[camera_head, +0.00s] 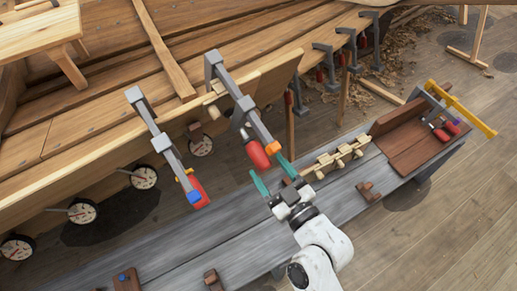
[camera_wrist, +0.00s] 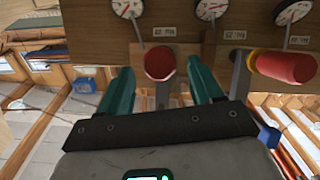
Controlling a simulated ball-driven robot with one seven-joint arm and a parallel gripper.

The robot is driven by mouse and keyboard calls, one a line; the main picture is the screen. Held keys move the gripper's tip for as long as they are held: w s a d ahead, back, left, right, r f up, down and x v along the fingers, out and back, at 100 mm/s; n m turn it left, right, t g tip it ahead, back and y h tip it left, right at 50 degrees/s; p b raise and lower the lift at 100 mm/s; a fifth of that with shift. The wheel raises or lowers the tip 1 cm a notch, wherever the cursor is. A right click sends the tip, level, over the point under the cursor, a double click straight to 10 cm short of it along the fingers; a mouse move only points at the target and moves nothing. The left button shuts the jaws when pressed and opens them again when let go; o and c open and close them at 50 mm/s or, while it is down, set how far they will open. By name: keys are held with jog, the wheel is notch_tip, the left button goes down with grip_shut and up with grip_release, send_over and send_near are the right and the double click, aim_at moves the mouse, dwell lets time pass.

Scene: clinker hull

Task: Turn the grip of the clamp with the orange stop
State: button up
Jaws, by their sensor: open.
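The clamp with the orange stop (camera_head: 228,88) hangs on the hull's edge, its grey bar slanting down to the right. Its red grip (camera_head: 257,154) is at the lower end, beside the orange stop (camera_head: 273,147). My gripper (camera_head: 272,172) is open, its two teal fingers just below and right of that grip. In the wrist view a red grip (camera_wrist: 159,62) shows end-on between the fingertips, with gaps at both sides. I cannot make out the orange stop there. A second clamp has a red grip (camera_head: 201,191) and a blue stop (camera_head: 194,197); its grip (camera_wrist: 285,67) is at the right in the wrist view.
Dial gauges (camera_head: 144,177) hang along the hull. The grey bench (camera_head: 225,236) lies below, with wooden pegs (camera_head: 335,161) and brown blocks (camera_head: 369,190) on it. A yellow-barred clamp (camera_head: 462,108) lies at the bench's right end. More clamps (camera_head: 326,66) hang farther back.

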aim_at(258, 155)
jog(key=x, duration=0.5)
jog(key=shift+w+a+p, duration=0.25)
jog(key=shift+p, duration=0.1)
jog(key=c, duration=1)
jog(key=shift+f, duration=0.1)
jog(key=shift+f+b, duration=0.1)
jog(key=shift+b, duration=0.75)
